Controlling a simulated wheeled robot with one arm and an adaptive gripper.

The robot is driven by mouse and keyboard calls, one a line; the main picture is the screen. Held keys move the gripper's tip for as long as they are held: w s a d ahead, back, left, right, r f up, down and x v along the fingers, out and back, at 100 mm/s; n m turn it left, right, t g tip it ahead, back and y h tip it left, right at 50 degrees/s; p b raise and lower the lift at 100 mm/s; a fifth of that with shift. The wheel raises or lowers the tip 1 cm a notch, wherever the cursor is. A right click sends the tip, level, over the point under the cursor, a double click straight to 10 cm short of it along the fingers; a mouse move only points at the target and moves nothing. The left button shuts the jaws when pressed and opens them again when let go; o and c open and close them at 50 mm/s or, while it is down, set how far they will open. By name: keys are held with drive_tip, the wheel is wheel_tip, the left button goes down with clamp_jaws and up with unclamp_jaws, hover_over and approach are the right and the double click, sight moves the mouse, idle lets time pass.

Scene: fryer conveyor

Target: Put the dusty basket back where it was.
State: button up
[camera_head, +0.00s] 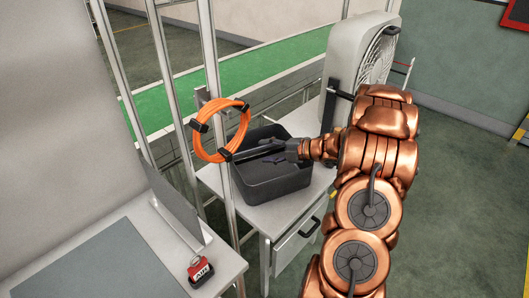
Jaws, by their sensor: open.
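The basket (272,186) is a dark grey open-topped box standing upright on a white table (245,216). Something small and dark purple shows inside it, too small to name. My gripper (277,150) reaches in from the right, over the basket's back right part. It is open, with its dark fingers pointing left. Whether the fingers touch the rim or straddle a wall cannot be told. My copper-coloured arm hides what lies behind it on the right.
An orange cable coil (241,139) hangs on a metal post left of the basket. A big grey fan (352,55) stands behind. A desk (225,265) at front left holds a small red and black item (201,271). Free floor lies at right.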

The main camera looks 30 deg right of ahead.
drive_tip(key=shift+b+v, duration=0.6)
drive_tip(key=shift+v, duration=2.45)
